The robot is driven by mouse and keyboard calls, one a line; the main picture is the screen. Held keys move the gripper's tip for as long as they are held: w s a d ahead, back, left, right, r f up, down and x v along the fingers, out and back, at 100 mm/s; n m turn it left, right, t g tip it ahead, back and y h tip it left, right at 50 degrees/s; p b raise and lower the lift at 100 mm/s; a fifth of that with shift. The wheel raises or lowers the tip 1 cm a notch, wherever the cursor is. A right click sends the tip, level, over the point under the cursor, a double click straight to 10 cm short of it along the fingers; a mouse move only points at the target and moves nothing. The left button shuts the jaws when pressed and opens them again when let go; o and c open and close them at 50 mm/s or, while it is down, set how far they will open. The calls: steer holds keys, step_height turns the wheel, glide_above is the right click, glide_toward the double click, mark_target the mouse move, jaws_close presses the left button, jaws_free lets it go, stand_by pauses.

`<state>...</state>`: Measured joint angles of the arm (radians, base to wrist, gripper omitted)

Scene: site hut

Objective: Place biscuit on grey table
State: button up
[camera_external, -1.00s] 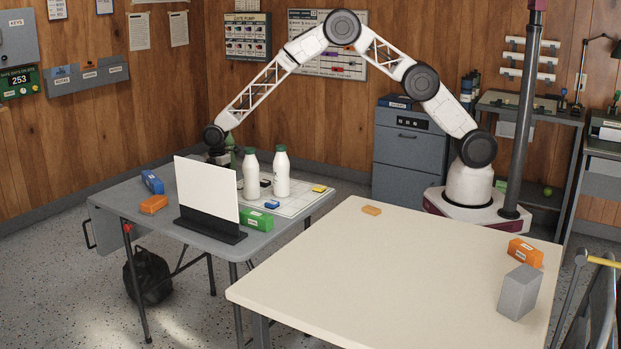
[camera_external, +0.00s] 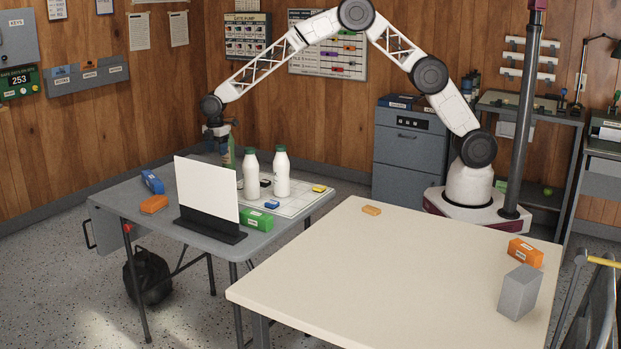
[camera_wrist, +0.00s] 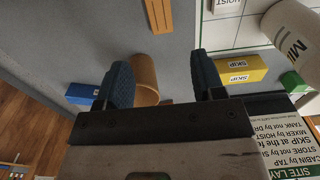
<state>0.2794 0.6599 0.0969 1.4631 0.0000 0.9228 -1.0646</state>
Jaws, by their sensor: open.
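The grey table (camera_external: 120,207) stands on the left in the external view, and its top (camera_wrist: 185,60) fills the middle of the wrist view. In the external view my gripper (camera_external: 220,140) is over the far side of the grey table. The tan piece cannot be made out there; the white panel (camera_external: 206,190) blocks part of the table.
Blue (camera_external: 152,182), orange (camera_external: 154,204) and green (camera_external: 257,219) blocks lie around the panel. A yellow block (camera_wrist: 240,68) is right of my fingers. The cream table (camera_external: 400,260) is mostly clear.

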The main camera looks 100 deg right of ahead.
steer(key=shift+r, duration=0.1)
stand_by(0.6)
steer(key=s+a+r+m, duration=0.1)
steer(key=s+a+r, duration=0.5)
steer(key=s+r, duration=0.35)
steer(key=s+a+r+m+t, duration=0.1)
steer(key=s+a+r+m, duration=0.1)
steer(key=s+a+r, duration=0.55)
steer(key=s+a+r+m, duration=0.1)
steer(key=s+a+r, duration=0.3)
steer(key=s+r, duration=0.65)
steer(key=s+a+r+m+t, duration=0.1)
steer(key=s+a, duration=0.2)
steer(key=s, duration=0.7)
steer(key=s+a+r+m, duration=0.1)
steer(key=s+a+m, duration=0.15)
steer(key=s, duration=0.75)
steer(key=s+a+f+m, duration=0.1)
steer(key=s+a+f, duration=0.1)
steer(key=s, duration=0.7)
steer(key=s+a+f, duration=0.2)
steer(key=s, duration=0.8)
steer(key=shift+s+f+m+t, duration=0.15)
steer(key=shift+f+m+t, duration=0.15)
steer(key=shift+m, duration=0.05)
